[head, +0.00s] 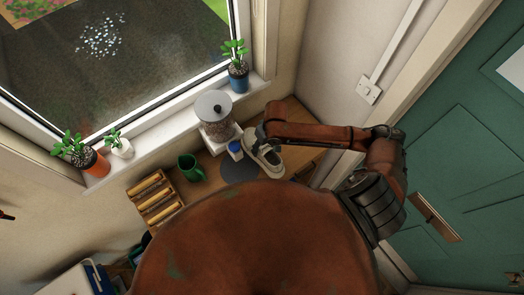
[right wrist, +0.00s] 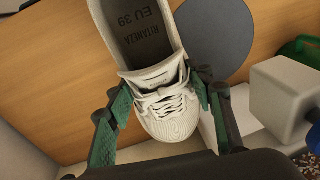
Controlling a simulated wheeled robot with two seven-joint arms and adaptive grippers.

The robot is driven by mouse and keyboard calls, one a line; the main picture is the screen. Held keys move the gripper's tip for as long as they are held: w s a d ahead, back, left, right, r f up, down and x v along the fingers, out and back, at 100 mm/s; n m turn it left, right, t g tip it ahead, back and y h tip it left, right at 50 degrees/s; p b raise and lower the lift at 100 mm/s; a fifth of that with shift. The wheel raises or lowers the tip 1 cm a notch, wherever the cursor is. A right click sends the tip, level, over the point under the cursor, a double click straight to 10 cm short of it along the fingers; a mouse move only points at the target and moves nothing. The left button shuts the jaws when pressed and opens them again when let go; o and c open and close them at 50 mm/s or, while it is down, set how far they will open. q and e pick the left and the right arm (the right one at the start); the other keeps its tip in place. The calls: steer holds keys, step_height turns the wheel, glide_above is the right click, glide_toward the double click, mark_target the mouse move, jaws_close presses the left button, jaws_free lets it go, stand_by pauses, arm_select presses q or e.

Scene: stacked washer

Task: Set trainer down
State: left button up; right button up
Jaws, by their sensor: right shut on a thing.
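The trainer (head: 264,158) is a pale off-white shoe with a dark insole, low over the wooden counter in the head view. In the right wrist view the trainer (right wrist: 168,112) has its laced toe between the green fingers, its heel pointing away. My right gripper (head: 262,135) is shut on the trainer; its fingers (right wrist: 160,95) sit on both sides of the laces. Whether the sole touches the counter (right wrist: 50,60) cannot be told. My left gripper is not in view.
A dark round mat (head: 239,170) lies beside the trainer. A white item with a blue top (head: 235,148), a lidded jar (head: 214,112), a green mug (head: 190,167) and a wooden rack (head: 155,198) stand to the left. A wall is behind.

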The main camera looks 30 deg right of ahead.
step_height(320, 180, down, 4)
steer(key=shift+w+r, duration=0.15)
steer(key=shift+r, duration=0.1)
steer(key=shift+w+f, duration=0.2)
steer(key=shift+f, duration=0.35)
steer(key=o, duration=1.5)
steer(key=shift+o, duration=0.2)
